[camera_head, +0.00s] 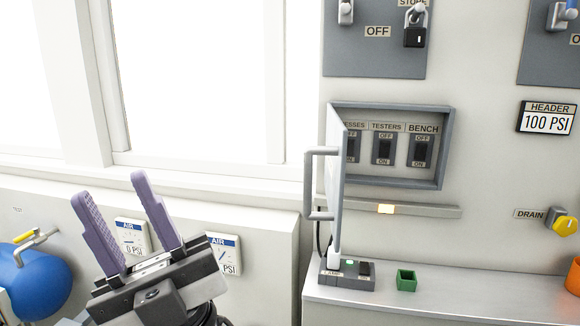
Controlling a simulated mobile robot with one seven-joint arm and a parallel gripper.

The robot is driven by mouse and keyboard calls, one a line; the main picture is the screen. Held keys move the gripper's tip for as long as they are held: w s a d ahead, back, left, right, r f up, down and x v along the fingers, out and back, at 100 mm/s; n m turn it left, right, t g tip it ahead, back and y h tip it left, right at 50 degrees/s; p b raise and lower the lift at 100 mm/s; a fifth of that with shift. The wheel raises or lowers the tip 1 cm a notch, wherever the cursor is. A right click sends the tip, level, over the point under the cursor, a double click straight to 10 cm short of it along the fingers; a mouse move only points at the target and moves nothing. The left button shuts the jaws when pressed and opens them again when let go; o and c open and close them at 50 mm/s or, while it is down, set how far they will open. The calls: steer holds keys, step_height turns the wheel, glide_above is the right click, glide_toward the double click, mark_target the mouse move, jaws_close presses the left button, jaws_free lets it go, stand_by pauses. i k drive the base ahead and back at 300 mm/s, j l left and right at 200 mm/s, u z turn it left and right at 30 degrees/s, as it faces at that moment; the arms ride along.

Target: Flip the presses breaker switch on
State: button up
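The breaker box (448,150) is set in the wall with its door (336,185) swung open, edge-on to me, with a grey handle (310,185) on its left. Inside are three dark switches. The presses switch (353,147) is leftmost, partly hidden by the door, which also cuts off its label. The testers switch (384,149) and bench switch (420,151) show OFF above and ON below. I cannot tell which way the presses switch is set. My gripper (110,188), with purple fingers, is open and empty at lower left, well apart from the box and door.
A yellow drain knob (562,222) is at right. A blue tank (40,285) stands lower left. A padlock (414,37) hangs above.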

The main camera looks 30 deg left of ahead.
mark_target(350, 143)
steer(key=u, duration=0.7)
steer(key=k, duration=0.05)
